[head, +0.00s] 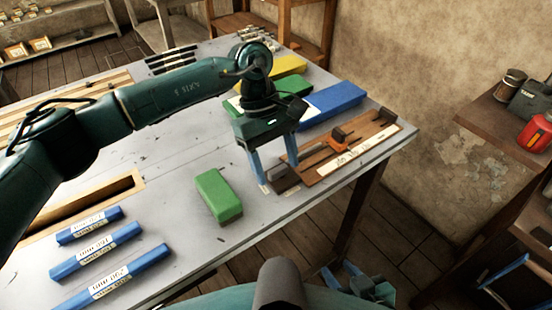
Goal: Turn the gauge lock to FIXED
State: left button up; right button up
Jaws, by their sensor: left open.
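A wooden gauge board (318,164) lies near the table's right corner. It carries an orange piece (339,146), dark blocks and a white label strip (357,151) whose writing I cannot read. I cannot tell which part is the gauge lock or which way it is set. My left gripper (278,177) points down at the board's near left end, its blue fingers apart around or just above a dark grey block (284,179). I cannot tell whether they touch it. My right gripper (352,278) shows low beyond the table's front edge, partly hidden; its jaw opening is unclear.
A green block (219,195) stands left of my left gripper. Blue (333,101) and yellow (286,66) blocks lie behind it. Several labelled blue bars (108,247) lie at the front left. A side shelf (497,124) with a red can (535,134) stands at the right.

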pick_arm(q)
jog(key=c, duration=1)
